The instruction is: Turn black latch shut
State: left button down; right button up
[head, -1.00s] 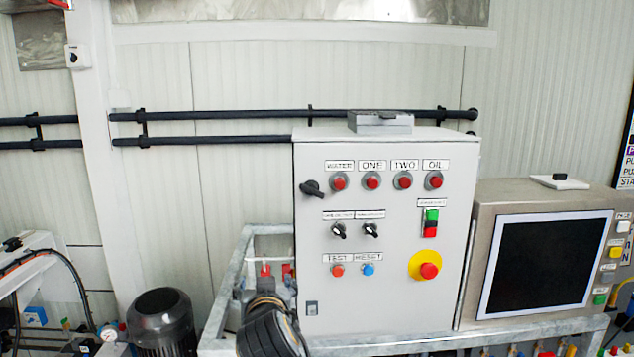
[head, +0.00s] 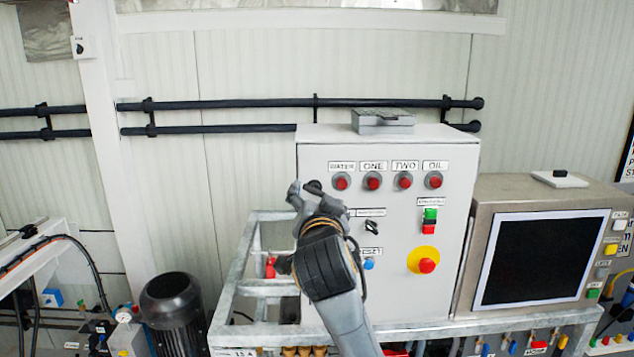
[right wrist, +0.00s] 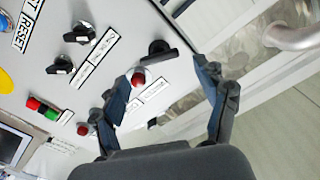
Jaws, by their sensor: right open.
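The black latch (head: 313,187) sits on the left edge of the grey control cabinet (head: 390,270). In the head view my right gripper (head: 318,200) is in front of it and hides part of it. In the right wrist view the latch (right wrist: 162,49) lies between the lines of the two spread fingers, beyond their tips. My right gripper (right wrist: 163,78) is open with nothing between its fingers. Whether a finger touches the latch cannot be told. My left gripper is not in view.
Red lamps (head: 373,181), a red-green switch (head: 430,221) and a yellow-ringed red stop button (head: 427,266) are on the cabinet front. A screen (head: 531,258) stands at the right. A metal frame (head: 262,290) and a dark motor (head: 170,300) are at the left.

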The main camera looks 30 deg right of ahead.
aim_at(316, 190)
jog(key=shift+p+x, duration=0.55)
jog(key=shift+x, duration=1.4)
